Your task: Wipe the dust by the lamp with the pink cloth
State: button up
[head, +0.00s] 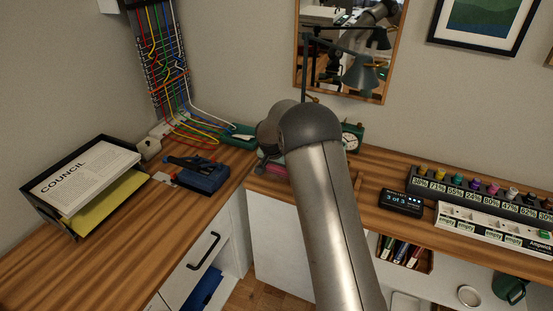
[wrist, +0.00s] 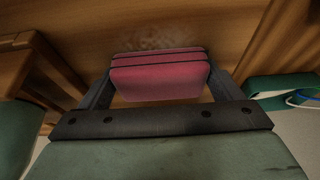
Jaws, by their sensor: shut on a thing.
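The pink cloth (wrist: 160,82), a folded block with dark bands, is between the two fingers of my gripper (wrist: 158,88) in the wrist view. My gripper is shut on it, close to the wooden desk top. A faint greyish dust patch (wrist: 155,43) shows on the wood just beyond the cloth's upper edge. In the head view a bit of the cloth (head: 272,171) shows beside my arm, which hides most of the gripper and the dust. The grey-blue lamp (head: 361,76) stands behind my arm, its shade in front of the mirror.
A green clock (head: 352,137) stands right of my arm. A blue device (head: 200,175), a paper tray (head: 68,222) and cables (head: 185,118) are at left. A green item (wrist: 280,86) lies right of the gripper. A dark display (head: 400,204) and power strip (head: 480,222) are at right.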

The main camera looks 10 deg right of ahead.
aim_at(270, 178)
jog(key=shift+s+a, duration=0.7)
jog(key=shift+s, duration=0.3)
jog(key=shift+s+a, duration=0.7)
jog(key=shift+s, duration=0.25)
jog(key=shift+a+f+b, duration=0.15)
jog(key=shift+a+b, duration=0.1)
jog(key=shift+b, duration=0.05)
jog(key=shift+w+a, duration=0.2)
jog(key=shift+a, duration=0.1)
jog(key=shift+w+a, duration=0.2)
jog(key=shift+w, duration=0.1)
jog(key=shift+w+d+r+p, duration=0.1)
jog(key=shift+w+d+p, duration=0.05)
jog(key=shift+w+d, duration=1.1)
jog(key=shift+w+d+r+p, duration=0.1)
jog(key=shift+w+d+p, duration=0.1)
jog(key=shift+w+d, duration=1)
jog(key=shift+w+d+p, duration=0.15)
jog(key=shift+w+d, duration=0.55)
jog(key=shift+w, duration=1.05)
notch_tip(270, 178, up, 8)
jog(key=p, duration=0.2)
jog(key=shift+p, duration=0.35)
jog(key=shift+s, duration=0.1)
